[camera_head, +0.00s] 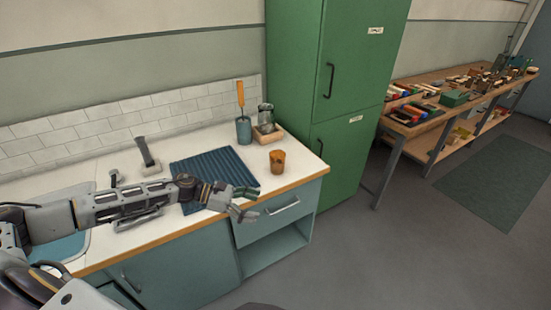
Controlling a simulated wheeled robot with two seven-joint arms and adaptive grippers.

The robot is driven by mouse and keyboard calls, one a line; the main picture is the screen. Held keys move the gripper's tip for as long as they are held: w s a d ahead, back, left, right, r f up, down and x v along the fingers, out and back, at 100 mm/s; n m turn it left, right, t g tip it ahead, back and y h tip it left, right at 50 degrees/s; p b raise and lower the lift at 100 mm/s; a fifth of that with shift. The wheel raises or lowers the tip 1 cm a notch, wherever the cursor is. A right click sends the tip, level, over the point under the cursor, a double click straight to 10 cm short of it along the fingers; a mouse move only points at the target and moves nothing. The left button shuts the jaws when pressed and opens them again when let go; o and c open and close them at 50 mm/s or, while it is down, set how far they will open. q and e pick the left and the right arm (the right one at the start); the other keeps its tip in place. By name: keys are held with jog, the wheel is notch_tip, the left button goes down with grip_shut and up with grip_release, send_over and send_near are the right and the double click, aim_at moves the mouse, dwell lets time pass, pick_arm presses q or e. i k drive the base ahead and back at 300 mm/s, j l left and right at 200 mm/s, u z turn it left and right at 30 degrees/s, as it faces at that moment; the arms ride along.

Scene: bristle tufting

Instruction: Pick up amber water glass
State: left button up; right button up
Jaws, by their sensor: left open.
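The amber water glass (277,161) stands upright on the white counter, near its right end and in front of a wooden tray. My left arm comes in from the left over the sink and counter. My left gripper (250,202) is open and empty, with its fingers pointing right. In the picture it is to the left of and below the glass, apart from it, over the front part of the counter. My right gripper is not in view.
A blue ribbed mat (214,166) lies under and behind my gripper. A blue cup with an orange-handled brush (243,130) and a wooden tray with a jar (267,133) stand behind the glass. A green cabinet (340,100) rises at right.

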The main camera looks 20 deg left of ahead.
aim_at(277, 157)
jog(key=i+j, duration=0.75)
jog(key=i, duration=0.15)
